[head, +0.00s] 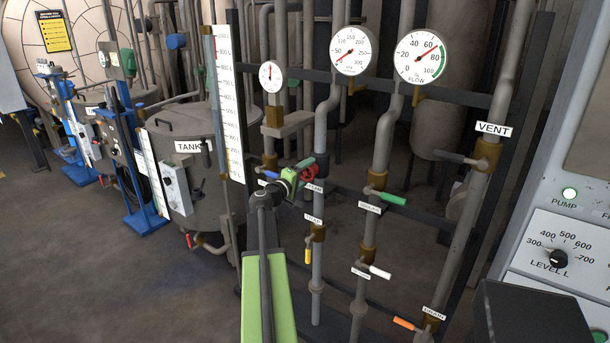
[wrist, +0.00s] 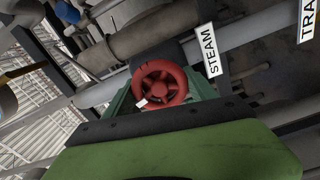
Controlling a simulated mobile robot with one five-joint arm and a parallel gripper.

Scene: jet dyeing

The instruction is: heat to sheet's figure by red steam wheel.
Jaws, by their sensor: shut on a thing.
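The red steam wheel (wrist: 160,84) is in the middle of the wrist view, beside the STEAM label (wrist: 208,50). In the head view the wheel (head: 308,173) shows small at the end of my arm, partly hidden. My gripper (head: 288,182) is at the wheel and shut on it; in the wrist view its green jaws (wrist: 118,104) stand at both sides of the wheel. A white mark sits at the wheel's lower left. A small round gauge (head: 271,76) stands on the pipe above the wheel, its needle pointing about straight up. Its figures are too small to read. No sheet's figure is readable.
A pressure gauge (head: 354,51) and a flow gauge (head: 420,57) stand to the right. A green-handled valve (head: 392,198), a yellow handle (head: 308,256) and an orange handle (head: 405,324) are close by. The tank (head: 185,150) stands left. The control panel (head: 560,240) is at right. Open floor lies front left.

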